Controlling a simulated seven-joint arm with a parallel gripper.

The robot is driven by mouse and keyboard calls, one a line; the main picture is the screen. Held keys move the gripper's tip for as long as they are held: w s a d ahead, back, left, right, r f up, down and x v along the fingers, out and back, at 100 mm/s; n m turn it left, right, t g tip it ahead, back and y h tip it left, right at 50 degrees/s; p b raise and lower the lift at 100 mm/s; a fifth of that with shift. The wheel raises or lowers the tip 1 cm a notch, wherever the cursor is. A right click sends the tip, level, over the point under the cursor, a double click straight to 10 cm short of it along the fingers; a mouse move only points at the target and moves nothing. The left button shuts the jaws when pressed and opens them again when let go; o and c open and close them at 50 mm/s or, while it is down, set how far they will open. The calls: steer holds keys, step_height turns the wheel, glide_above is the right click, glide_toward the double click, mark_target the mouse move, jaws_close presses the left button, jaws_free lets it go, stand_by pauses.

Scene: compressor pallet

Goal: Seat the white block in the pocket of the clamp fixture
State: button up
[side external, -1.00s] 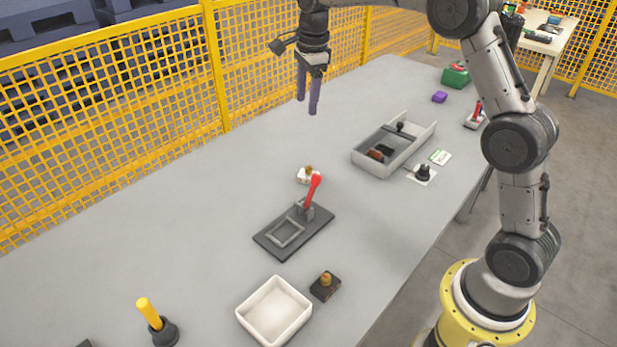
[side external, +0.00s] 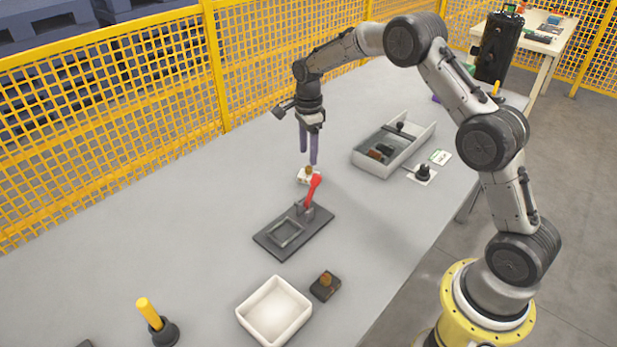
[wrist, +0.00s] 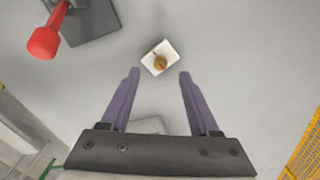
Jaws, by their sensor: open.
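The white block (side external: 304,178) with a brass-coloured knob on top sits on the grey table behind the clamp fixture. In the wrist view the white block (wrist: 152,66) lies just beyond and between my fingertips. The clamp fixture is a dark plate (side external: 274,245) with a raised square frame around an empty pocket (side external: 285,233) and an upright red lever (side external: 313,190). The red lever end (wrist: 43,42) shows at the upper left of the wrist view. My gripper (side external: 309,158) is open and empty, pointing down above the white block; its purple fingers (wrist: 158,72) are spread apart.
A grey bin (side external: 372,161) with dark parts stands to the right. A white empty tray (side external: 272,313) and a dark block with an orange knob (side external: 325,286) are near the front. A yellow-handled plunger-like thing (side external: 155,322) stands front left. A yellow mesh fence (side external: 110,130) runs behind the table.

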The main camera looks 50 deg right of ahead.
mark_target(309, 168)
step_height(309, 168, down, 5)
steer(key=shift+d, duration=0.1)
jaws_close()
stand_by(0.4)
